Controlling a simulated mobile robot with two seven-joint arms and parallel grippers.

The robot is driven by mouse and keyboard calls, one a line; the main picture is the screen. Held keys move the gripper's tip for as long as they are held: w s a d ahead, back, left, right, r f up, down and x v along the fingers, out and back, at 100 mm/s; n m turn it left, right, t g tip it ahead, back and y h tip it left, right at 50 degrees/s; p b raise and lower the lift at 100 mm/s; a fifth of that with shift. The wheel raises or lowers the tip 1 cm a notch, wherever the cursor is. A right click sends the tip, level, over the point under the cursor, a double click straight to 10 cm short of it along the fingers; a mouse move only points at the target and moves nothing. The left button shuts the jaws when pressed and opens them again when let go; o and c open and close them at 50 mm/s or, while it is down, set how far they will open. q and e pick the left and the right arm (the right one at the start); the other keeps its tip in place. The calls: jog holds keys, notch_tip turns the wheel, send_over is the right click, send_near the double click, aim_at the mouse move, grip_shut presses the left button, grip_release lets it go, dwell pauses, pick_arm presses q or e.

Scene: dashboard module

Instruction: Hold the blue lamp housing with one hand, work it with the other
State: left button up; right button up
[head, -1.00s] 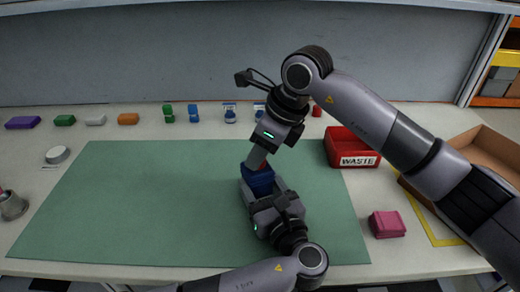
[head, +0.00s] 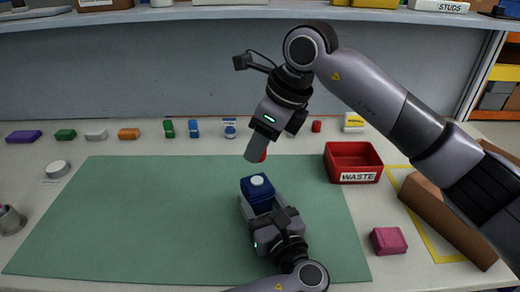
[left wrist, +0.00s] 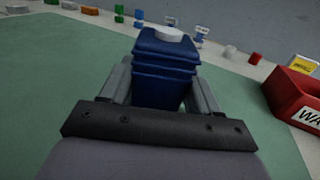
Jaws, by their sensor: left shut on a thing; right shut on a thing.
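The blue lamp housing (head: 257,192) stands upright over the green mat, with a white round piece (head: 257,180) on its top. In the left wrist view the ribbed blue housing (left wrist: 165,75) sits between my two fingers. My left gripper (head: 262,203) is shut on it from the front. My right gripper (head: 256,156) is above the housing and apart from it, pointing down. It is shut on a small red piece (head: 263,156), mostly hidden by the fingers.
The green mat (head: 130,220) is mostly clear. A red waste bin (head: 354,177) stands right of it, with a pink block (head: 388,241) and a cardboard box (head: 440,215) farther right. Several small coloured parts line the back, including an orange block (head: 129,134).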

jog(key=shift+r, duration=0.1)
pick_arm(q)
jog(key=o, duration=1.5)
